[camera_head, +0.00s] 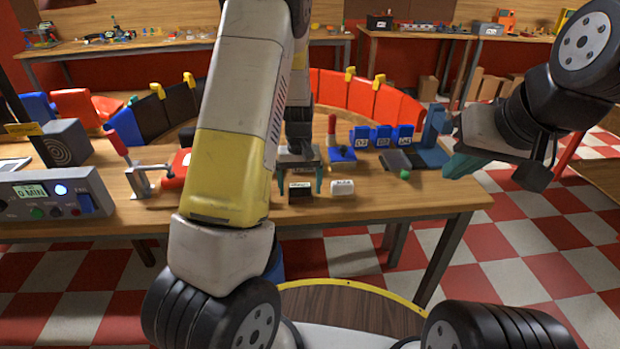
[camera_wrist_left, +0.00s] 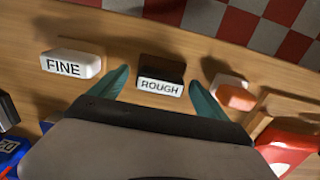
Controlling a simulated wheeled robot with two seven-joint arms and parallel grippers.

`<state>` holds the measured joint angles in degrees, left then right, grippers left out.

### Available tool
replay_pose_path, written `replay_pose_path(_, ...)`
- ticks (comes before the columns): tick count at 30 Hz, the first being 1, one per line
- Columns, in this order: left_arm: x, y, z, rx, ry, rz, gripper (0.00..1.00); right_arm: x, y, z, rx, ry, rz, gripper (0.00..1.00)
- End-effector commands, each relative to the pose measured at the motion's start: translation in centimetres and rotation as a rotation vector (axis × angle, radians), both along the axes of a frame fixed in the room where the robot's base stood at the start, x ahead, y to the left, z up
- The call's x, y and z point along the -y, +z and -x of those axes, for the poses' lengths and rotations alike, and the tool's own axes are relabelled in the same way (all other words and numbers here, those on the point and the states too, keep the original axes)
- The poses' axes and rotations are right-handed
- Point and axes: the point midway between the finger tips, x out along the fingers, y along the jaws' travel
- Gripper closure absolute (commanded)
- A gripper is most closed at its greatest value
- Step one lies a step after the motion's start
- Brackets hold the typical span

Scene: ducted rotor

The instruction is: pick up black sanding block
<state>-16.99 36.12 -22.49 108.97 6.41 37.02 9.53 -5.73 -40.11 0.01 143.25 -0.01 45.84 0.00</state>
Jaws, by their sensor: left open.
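The black sanding block (camera_head: 300,194) stands near the front edge of the wooden table in the head view. In the left wrist view the block (camera_wrist_left: 161,72) shows a white label reading ROUGH. My left gripper (camera_head: 299,180) is open and points down over it. In the left wrist view its teal fingertips (camera_wrist_left: 161,88) lie on either side of the block, with small gaps visible; contact cannot be told. My right gripper (camera_head: 466,166) hangs at the right in the head view, away from the block, and its opening is unclear.
A white block labelled FINE (camera_wrist_left: 71,64) sits beside the black one. An orange-and-white piece (camera_wrist_left: 235,93) lies on the other side. Blue labelled holders (camera_head: 381,138), a red toggle clamp (camera_head: 140,172) and a grey control box (camera_head: 55,195) stand on the table.

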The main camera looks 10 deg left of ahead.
Motion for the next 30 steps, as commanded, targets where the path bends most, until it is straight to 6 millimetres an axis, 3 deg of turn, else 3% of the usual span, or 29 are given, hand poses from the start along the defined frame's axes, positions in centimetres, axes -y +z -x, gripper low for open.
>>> replay_pose_path(8,0.02,-0.36,-0.01,0.001,-0.001,0.001,0.14,0.0,0.0,0.0,0.0,0.0,0.0,1.0)
replay_pose_path(18,0.02,-0.34,-0.01,0.001,-0.001,0.001,0.8,0.0,0.0,0.0,0.0,0.0,0.0,1.0)
replay_pose_path(19,0.02,-0.32,-0.01,0.001,-0.001,0.001,0.83,0.0,0.0,0.0,0.0,0.0,0.0,1.0)
replay_pose_path(30,0.02,0.33,-0.07,0.003,-0.001,0.0,0.83,0.0,0.0,0.0,0.0,0.0,0.0,1.0)
